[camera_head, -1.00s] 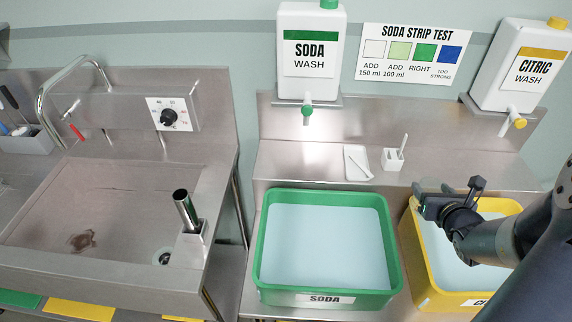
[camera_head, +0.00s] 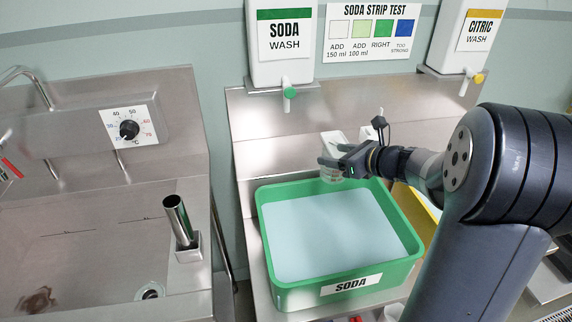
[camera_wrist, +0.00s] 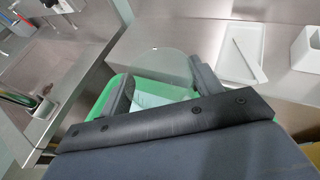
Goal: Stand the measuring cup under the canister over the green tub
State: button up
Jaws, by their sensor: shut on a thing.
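The green tub (camera_head: 275,225), labelled SODA and filled with pale liquid, stands on the steel bench. The white SODA WASH canister (camera_head: 284,55) hangs on the wall behind it, with a green-knobbed tap (camera_head: 289,93) below. My gripper (camera_head: 330,160) is shut on a clear measuring cup (camera_head: 331,172), above the tub's back rim, lower and right of the tap. In the wrist view, the see-through cup (camera_wrist: 158,65) sits between the fingers of my gripper (camera_wrist: 160,87), with the green tub (camera_wrist: 90,108) below. The cup's lower part is hard to make out.
A white CITRIC WASH canister (camera_head: 462,40) hangs at right; the yellow tub (camera_head: 425,208) is mostly behind my arm. A white tray (camera_wrist: 238,50) and small holder (camera_wrist: 306,50) stand on the ledge. The sink (camera_head: 90,250) is at left. The ledge below the tap looks clear.

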jog(key=shift+w+a+r+p+x, duration=0.2)
jog(key=shift+r+p+x, duration=0.45)
jog(key=shift+x, duration=2.35)
jog(key=shift+w+a+r+p+x, duration=0.15)
jog(key=shift+r+p+x, duration=0.55)
jog(key=shift+x, duration=2.25)
jog(key=shift+w+a+r+p+x, duration=0.2)
jog(key=shift+p+x, duration=0.7)
jog(key=shift+x, duration=2.1)
jog(key=shift+s+r, duration=0.1)
jog(key=shift+s, duration=0.05)
jog(key=o, duration=1)
jog(key=shift+c, duration=0.2)
jog(key=shift+r, duration=0.2)
jog(key=b+v, duration=0.1)
jog(key=v, duration=1.1)
jog(key=shift+f+b, duration=0.15)
jog(key=shift+b, duration=0.2)
